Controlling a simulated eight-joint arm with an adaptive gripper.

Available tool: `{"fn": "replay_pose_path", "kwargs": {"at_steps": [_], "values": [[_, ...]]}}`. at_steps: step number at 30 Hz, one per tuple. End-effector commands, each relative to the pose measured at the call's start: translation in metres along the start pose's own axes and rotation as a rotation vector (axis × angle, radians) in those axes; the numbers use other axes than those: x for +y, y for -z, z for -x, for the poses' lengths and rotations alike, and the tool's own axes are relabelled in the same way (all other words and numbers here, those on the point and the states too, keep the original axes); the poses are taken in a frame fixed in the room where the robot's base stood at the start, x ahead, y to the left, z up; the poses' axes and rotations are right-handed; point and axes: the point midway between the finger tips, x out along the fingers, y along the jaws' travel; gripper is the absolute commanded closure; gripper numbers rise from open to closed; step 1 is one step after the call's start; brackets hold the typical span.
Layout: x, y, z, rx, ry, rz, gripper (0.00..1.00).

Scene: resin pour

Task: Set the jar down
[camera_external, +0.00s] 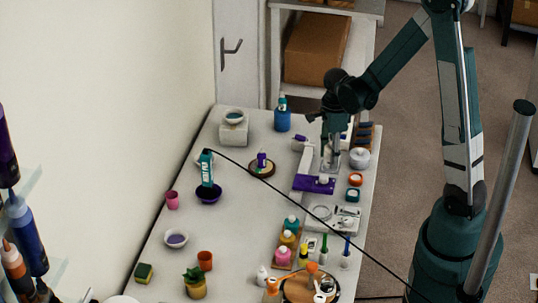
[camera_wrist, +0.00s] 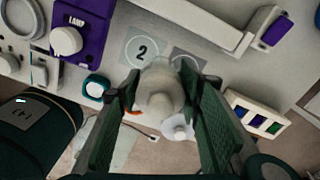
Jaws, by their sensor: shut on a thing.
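My gripper (camera_external: 331,150) points down over the right part of the table, beside the white and purple lamp (camera_external: 315,184). In the wrist view, my gripper (camera_wrist: 162,84) has its two green fingers on either side of a pale, cloudy jar (camera_wrist: 160,95) and is shut on it. The jar is seen from above, over or beside a grey card marked 2 (camera_wrist: 142,47). A second grey card (camera_wrist: 187,58) lies partly hidden behind the jar and finger. I cannot tell whether the jar's base touches the table.
A white round pot (camera_external: 359,158) stands close right of my gripper. An orange-rimmed pot (camera_external: 355,180) and a teal pot (camera_external: 352,195) stand in front of it. A blue bottle (camera_external: 282,119) stands at the back. A rack with coloured squares (camera_wrist: 258,115) is near the right finger.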

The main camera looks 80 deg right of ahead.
Motion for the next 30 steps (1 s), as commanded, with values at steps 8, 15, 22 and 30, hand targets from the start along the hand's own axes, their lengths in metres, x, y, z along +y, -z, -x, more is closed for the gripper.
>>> {"fn": "replay_pose_path", "kwargs": {"at_steps": [8,15,22,30], "values": [[0.000,0.000,-0.005,0.000,0.000,0.000,0.82],[0.000,0.000,-0.006,0.000,0.000,0.000,0.82],[0.000,0.000,-0.018,0.000,0.000,0.000,0.82],[0.000,0.000,-0.041,0.000,0.000,0.000,0.82]]}}
